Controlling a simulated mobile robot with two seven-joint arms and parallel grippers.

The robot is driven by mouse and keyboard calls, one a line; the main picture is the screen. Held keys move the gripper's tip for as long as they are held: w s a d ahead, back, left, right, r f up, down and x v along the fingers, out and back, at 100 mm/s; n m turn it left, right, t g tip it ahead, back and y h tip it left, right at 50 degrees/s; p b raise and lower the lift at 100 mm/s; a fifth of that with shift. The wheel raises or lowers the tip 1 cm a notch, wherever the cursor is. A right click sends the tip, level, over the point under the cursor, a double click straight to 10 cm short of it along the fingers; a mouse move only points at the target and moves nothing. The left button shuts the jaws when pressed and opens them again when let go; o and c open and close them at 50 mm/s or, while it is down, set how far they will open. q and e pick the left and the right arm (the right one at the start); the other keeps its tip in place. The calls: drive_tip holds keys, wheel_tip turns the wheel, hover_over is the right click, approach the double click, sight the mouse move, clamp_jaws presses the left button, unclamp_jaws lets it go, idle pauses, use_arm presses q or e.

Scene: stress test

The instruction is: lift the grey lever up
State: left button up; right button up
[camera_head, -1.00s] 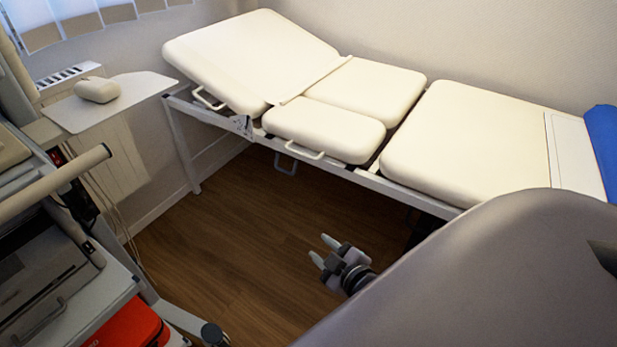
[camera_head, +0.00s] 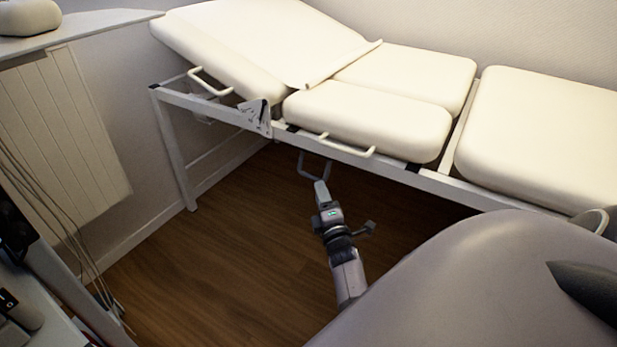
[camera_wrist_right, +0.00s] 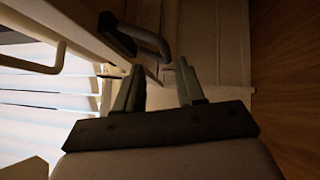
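The grey lever (camera_head: 314,168) is a U-shaped bar hanging below the frame of the cream couch (camera_head: 368,118). In the right wrist view the lever (camera_wrist_right: 150,40) curves down from a dark mount, just ahead of my fingertips. My right gripper (camera_head: 321,187) is right below the lever in the head view, seen edge-on. In the wrist view the right gripper (camera_wrist_right: 158,68) is open, with an empty gap between its fingers. The lever's lower end looks near that gap; I cannot tell whether it touches. My left gripper is not in view.
White handles (camera_head: 347,146) and (camera_head: 208,84) stick out from the couch frame above and left of the lever. A couch leg (camera_head: 175,155) stands at the left. A radiator (camera_head: 62,135) and cables are further left. The wooden floor (camera_head: 220,250) is clear.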

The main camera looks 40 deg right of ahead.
sight(313, 177)
drive_tip(key=b+x, duration=0.1)
drive_tip(key=x, duration=0.1)
drive_tip(key=b+x, duration=0.1)
drive_tip(key=x, duration=0.2)
drive_tip(key=f+b+x, duration=0.1)
drive_tip(key=x, duration=0.1)
drive_tip(key=shift+w+r, duration=0.1)
drive_tip(key=shift+w, duration=0.35)
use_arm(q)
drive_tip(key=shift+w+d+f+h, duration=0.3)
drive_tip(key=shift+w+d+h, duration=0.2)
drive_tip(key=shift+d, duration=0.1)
use_arm(e)
clamp_jaws()
